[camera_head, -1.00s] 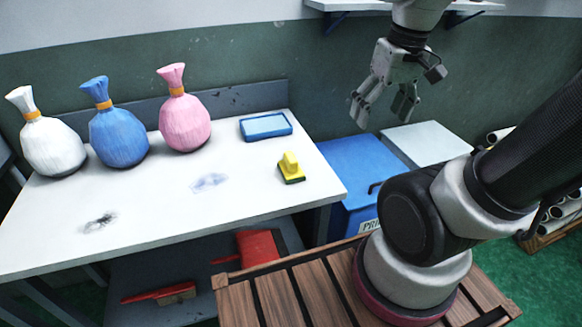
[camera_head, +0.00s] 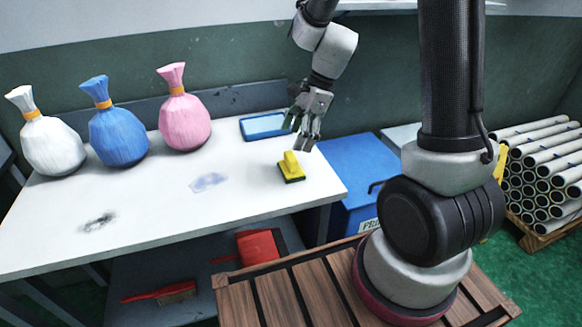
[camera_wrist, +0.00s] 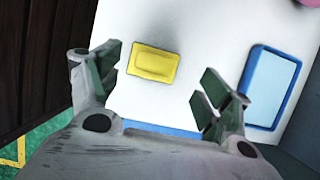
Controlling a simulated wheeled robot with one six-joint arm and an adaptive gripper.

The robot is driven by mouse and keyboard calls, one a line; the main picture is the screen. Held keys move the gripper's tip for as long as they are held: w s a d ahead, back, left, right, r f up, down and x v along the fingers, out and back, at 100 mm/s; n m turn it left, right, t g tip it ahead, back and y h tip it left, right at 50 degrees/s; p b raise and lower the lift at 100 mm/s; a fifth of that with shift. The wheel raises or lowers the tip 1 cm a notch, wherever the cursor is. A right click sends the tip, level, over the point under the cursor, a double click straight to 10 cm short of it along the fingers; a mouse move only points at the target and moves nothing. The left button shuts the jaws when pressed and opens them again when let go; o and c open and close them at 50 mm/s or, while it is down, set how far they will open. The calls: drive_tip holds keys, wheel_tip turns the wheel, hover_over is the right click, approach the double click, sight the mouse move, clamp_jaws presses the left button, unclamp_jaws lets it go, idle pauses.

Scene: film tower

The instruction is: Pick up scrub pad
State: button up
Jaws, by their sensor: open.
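The scrub pad (camera_head: 291,168) is a yellow block with a raised grip and a dark underside. It sits on the white table (camera_head: 150,215) near its right end. In the wrist view the yellow pad (camera_wrist: 154,63) lies ahead of the fingers, between their lines and nearer the left finger. My gripper (camera_head: 304,138) is open and empty, above the table and just over the pad in the head view. In the wrist view both fingers of the gripper (camera_wrist: 157,85) are spread wide, apart from the pad.
A blue-rimmed tray (camera_head: 243,128) lies behind the pad, close to my gripper. White (camera_head: 50,147), blue (camera_head: 118,138) and pink (camera_head: 185,123) tied bags stand at the back left. Dark smudges mark the tabletop. A blue bin (camera_head: 350,165) stands right of the table.

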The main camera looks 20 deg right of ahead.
sight(291, 155)
drive_tip(key=x, duration=0.7)
drive_tip(key=shift+s+d+f, duration=0.15)
drive_tip(key=shift+s+d, duration=0.1)
drive_tip(key=shift+d, duration=0.15)
drive_tip(key=shift+c, duration=0.2)
drive_tip(key=c, duration=1.2)
drive_tip(key=shift+o, duration=0.2)
wheel_tip(291, 155, up, 10)
drive_tip(key=shift+r, duration=0.1)
